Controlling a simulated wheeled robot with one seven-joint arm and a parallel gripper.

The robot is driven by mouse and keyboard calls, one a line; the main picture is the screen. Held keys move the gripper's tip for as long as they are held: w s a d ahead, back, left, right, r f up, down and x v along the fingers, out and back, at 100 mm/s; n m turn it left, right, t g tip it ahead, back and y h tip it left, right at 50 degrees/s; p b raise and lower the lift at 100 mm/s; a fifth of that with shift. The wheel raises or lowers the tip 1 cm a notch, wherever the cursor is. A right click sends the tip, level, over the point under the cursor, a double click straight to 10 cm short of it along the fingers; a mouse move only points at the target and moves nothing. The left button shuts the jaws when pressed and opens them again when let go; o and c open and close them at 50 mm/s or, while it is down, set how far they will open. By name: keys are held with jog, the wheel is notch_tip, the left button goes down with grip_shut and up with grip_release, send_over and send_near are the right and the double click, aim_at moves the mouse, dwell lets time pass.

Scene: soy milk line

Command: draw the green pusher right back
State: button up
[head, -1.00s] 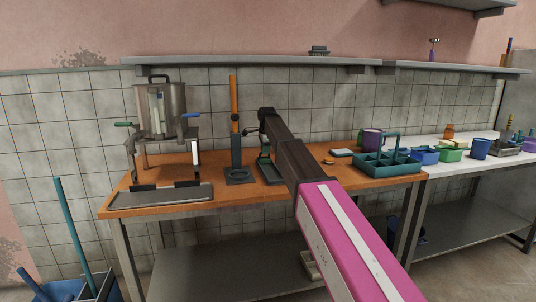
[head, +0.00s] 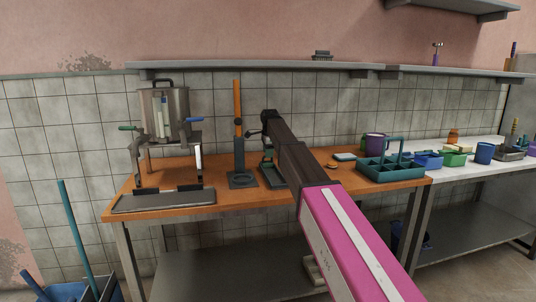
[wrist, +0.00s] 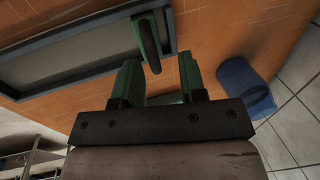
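My gripper (wrist: 162,80) is open in the wrist view, with two green-sided fingers and a gap between them. In the head view my gripper (head: 252,133) is at the end of my arm over the orange table, small and partly hidden.
An upright orange post on a dark base (head: 238,110) is just left of my gripper. A metal pot (head: 180,105) on a stand is further left, behind a grey tray (head: 165,201). A teal divided carrier (head: 392,174) is at right.

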notch_tip(320, 180, up, 10)
jog(key=s, duration=0.2)
jog(key=shift+d, duration=0.25)
jog(key=shift+f, duration=0.1)
